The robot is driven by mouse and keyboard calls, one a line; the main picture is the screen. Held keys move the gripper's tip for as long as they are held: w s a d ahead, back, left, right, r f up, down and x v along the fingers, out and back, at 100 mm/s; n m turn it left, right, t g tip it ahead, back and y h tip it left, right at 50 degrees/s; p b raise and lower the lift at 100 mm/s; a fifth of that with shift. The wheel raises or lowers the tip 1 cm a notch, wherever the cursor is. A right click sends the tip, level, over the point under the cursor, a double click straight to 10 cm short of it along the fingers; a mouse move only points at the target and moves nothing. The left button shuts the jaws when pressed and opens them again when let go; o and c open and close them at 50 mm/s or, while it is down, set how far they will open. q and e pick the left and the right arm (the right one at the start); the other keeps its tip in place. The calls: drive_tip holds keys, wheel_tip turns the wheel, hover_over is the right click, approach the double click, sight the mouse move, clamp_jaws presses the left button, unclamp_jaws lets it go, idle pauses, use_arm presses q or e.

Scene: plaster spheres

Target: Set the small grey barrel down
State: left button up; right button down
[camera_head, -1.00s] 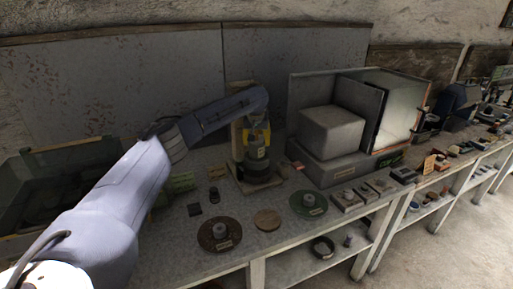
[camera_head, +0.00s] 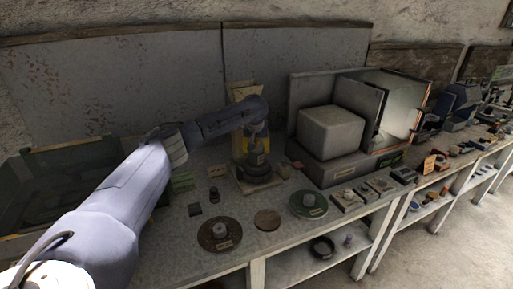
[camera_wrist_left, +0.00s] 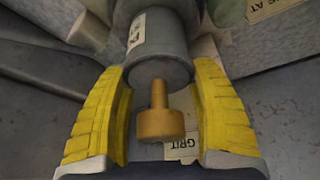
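The small grey barrel (camera_wrist_left: 160,58) has a pale label and shows in the left wrist view, with a brass knob (camera_wrist_left: 160,122) on its near end. The yellow fingers of my left gripper (camera_wrist_left: 163,80) lie close against both its sides, with no clear gap. In the head view my left gripper (camera_head: 256,142) is over the stand (camera_head: 262,184) with a dark round base, and the barrel (camera_head: 257,158) is just above or on it. I cannot tell whether they touch. My right gripper is not in view.
A big grey box-shaped machine (camera_head: 330,132) stands to the right. In front are a brown dish (camera_head: 208,243), a wooden disc (camera_head: 267,220) and a green dish (camera_head: 301,211). A green bin (camera_head: 70,160) stands at the left. The bench front is partly clear.

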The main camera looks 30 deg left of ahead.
use_arm(q)
drive_tip(key=o, duration=0.4)
drive_tip(key=v, duration=1.2)
drive_tip(key=shift+d+r, duration=0.1)
